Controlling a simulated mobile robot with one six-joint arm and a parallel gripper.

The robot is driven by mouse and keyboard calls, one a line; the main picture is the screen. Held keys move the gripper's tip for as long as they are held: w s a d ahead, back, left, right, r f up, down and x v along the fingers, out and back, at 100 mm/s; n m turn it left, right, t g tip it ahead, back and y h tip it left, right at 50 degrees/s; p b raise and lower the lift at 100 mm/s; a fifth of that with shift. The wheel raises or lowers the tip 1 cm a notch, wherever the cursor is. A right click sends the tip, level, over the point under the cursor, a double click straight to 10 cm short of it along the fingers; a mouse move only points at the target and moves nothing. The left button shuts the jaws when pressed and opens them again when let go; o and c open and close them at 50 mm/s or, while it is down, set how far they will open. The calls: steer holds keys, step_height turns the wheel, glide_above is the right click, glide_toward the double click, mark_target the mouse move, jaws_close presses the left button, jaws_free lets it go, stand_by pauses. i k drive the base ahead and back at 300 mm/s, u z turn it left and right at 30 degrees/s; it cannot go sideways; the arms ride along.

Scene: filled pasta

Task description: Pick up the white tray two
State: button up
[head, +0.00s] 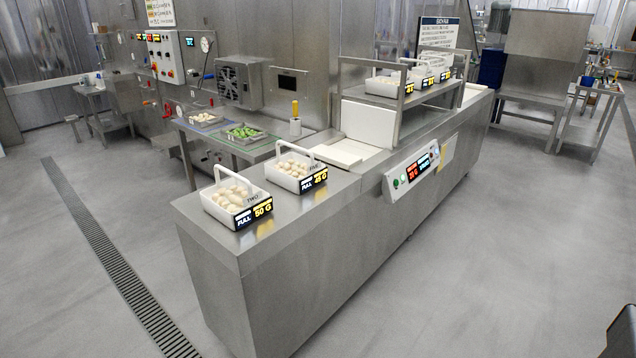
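A white tray with a raised handle (214,207) stands at the near left end of the steel counter. Its side lettering looks like "TWO", and its dark display reads "FULL" and "50 G". It holds several pale filled pasta pieces. The two trays are apart.
The steel counter (300,230) has bare room at its near end. A raised shelf (425,98) on it carries several more white trays with displays. A side table (235,140) holds trays of pasta and green pieces. The grey floor (480,270) in front is clear.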

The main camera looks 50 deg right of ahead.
mark_target(236, 201)
steer(key=u, duration=0.1)
steer(key=k, duration=1.45)
steer(key=z, duration=1.3)
steer(key=i, duration=1)
steer(key=u, duration=0.05)
